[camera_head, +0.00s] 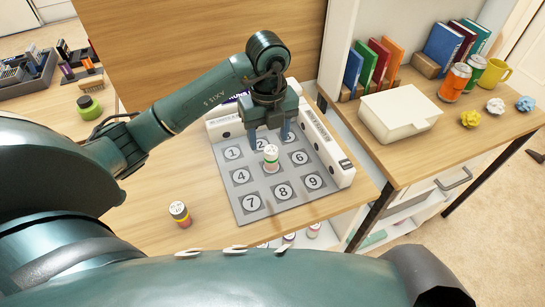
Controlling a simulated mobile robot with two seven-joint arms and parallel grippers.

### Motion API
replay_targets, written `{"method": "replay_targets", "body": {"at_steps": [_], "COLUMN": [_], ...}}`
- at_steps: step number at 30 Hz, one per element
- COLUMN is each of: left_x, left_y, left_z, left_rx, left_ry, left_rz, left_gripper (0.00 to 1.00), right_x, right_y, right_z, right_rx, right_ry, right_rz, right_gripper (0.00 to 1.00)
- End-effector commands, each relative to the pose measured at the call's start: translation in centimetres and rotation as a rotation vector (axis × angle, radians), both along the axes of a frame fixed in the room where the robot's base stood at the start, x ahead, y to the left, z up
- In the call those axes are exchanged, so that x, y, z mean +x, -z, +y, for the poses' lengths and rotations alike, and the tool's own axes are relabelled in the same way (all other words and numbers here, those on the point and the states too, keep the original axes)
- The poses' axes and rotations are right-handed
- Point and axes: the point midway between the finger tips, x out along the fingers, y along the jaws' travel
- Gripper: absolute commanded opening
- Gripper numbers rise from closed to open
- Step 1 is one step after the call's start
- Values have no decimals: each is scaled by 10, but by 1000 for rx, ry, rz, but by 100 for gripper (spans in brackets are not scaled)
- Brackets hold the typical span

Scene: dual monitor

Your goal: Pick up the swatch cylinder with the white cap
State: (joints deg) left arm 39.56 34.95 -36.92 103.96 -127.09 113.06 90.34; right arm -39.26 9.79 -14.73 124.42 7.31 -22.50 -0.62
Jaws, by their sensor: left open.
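A small cylinder with a white cap (271,152) stands upright near the middle of the grey numbered mat (235,177), covering the middle square. It has a green band below the cap and a reddish part lower down. My left gripper (268,141) points down over the mat just behind this cylinder in the picture. Its two fingers are apart, one to each side of the cylinder's top; I cannot tell whether they touch it. A second cylinder (181,214), with a pale top and dark, yellow and red bands, stands on the wooden table left of the mat. My right gripper is not in view.
White rails (322,142) border the mat at the back and right. A green-lidded jar (89,107) and a dark tray (40,85) stand at the left. A white box (400,112), books, cans and a yellow mug (494,74) occupy the right table. The front-left wooden table (140,222) is mostly clear.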

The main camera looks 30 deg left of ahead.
Motion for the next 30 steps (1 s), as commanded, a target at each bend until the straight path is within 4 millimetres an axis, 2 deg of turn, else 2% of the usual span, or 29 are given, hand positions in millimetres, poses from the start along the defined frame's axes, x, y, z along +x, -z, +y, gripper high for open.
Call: {"method": "replay_targets", "body": {"at_steps": [3,10,19,28,30], "left_x": [0,0,1,1,1], "left_y": [20,36,77,82,82], "left_z": [0,-1,-4,-4,-4], "left_rx": [-2,-3,-3,-2,-2], "left_ry": [0,2,2,3,3], "left_rz": [3,1,1,-1,-1], "left_gripper": [56,56,56,56,51], "right_x": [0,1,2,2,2], "right_y": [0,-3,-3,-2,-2], "right_z": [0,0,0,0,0], "right_rx": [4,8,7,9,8], "right_ry": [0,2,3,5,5], "right_rz": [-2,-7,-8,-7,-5], "right_gripper": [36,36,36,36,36]}}
